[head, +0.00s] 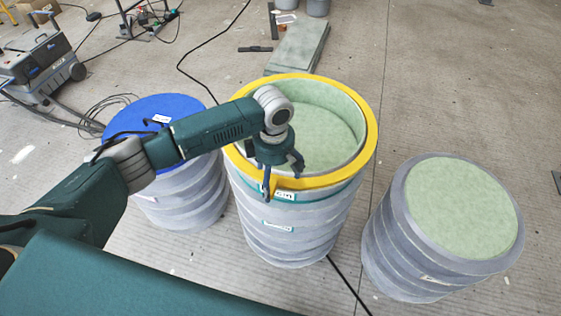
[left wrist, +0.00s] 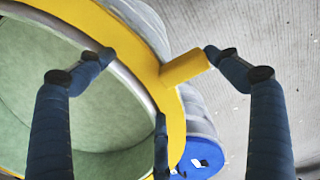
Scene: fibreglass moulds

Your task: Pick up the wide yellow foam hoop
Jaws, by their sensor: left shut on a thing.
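The wide yellow foam hoop (head: 371,125) lies around the top rim of the middle grey ribbed mould (head: 290,240), whose inside is pale green. My left gripper (head: 282,178) points down at the near side of the hoop and is shut on it. In the left wrist view the hoop (left wrist: 135,45) runs between my dark blue fingers, and a short yellow tab sticks out from it towards one fingertip. The exact finger contact is partly hidden. My right gripper is not in view.
A mould with a blue top (head: 165,115) stands close on the left. A mould with a pale green top (head: 465,207) stands on the right, with floor between. A grey machine (head: 40,65), cables and a long flat slab (head: 298,47) lie farther back.

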